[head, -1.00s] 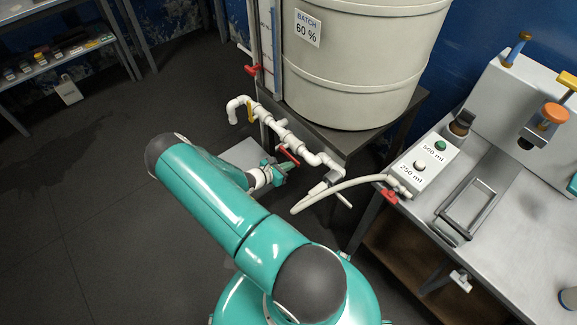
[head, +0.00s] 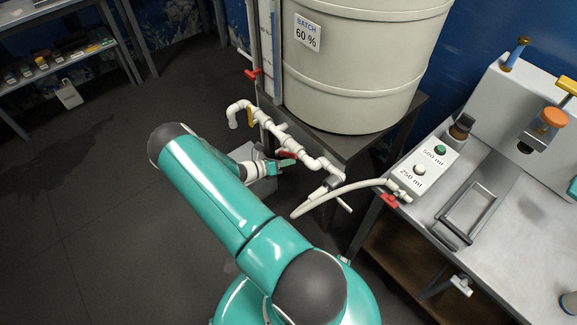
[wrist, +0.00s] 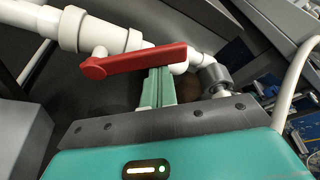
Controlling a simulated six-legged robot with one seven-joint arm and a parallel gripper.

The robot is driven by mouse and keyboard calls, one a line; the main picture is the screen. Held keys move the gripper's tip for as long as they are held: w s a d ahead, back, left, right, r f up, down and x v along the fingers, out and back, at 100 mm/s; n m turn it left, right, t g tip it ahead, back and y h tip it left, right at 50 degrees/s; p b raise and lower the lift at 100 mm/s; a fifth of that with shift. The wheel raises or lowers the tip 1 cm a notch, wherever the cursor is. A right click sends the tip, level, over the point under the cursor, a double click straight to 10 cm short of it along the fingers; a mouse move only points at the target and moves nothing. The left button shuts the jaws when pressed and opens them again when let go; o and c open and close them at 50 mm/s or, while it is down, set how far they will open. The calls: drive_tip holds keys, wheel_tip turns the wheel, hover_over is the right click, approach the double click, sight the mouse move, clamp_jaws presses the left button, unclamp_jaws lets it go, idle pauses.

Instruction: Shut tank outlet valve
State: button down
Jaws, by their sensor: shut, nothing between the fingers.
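The large cream tank (head: 355,65) with a "BATCH 60 %" label stands on a dark stand. White pipework (head: 268,125) runs below its front. A red lever handle (wrist: 135,62) on this pipe lies across the wrist view, tilted slightly up to the right; it also shows in the head view (head: 287,154). My gripper (wrist: 158,75) has its green fingers together, with the tips right at the lever's lower edge, near its middle. I cannot tell whether they touch. In the head view my gripper (head: 272,167) is beside the red handle.
A yellow handle (head: 250,117) and another red handle (head: 252,74) sit on nearby pipes. A pale hose (head: 335,192) curves from the pipe to a metal bench (head: 490,205) at right. A grey box stands at the left of the wrist view (wrist: 22,130). The floor at left is clear.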

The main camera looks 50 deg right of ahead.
sight(284, 153)
drive_tip(key=shift+w+d+r+n+g, duration=0.15)
drive_tip(key=shift+w+r+n+g, duration=0.35)
drive_tip(key=shift+r+n, duration=0.4)
drive_tip(key=n, duration=0.1)
drive_tip(key=w+r+n+g, duration=0.1)
drive_tip(key=shift+w+d+n+h, duration=0.15)
drive_tip(key=shift+n+h, duration=0.15)
drive_tip(key=shift+h, duration=0.1)
drive_tip(key=shift+w+d+r+n+g+h, duration=0.2)
drive_tip(key=shift+w+r+n, duration=0.1)
drive_tip(key=shift+w+n, duration=0.35)
drive_tip(key=shift+w+d+r+n+g+h, duration=0.1)
drive_tip(key=shift+w+r+n+g+h, duration=0.15)
drive_tip(key=shift+w+n, duration=0.4)
drive_tip(key=shift+s+a, duration=0.1)
drive_tip(key=shift+s, duration=0.05)
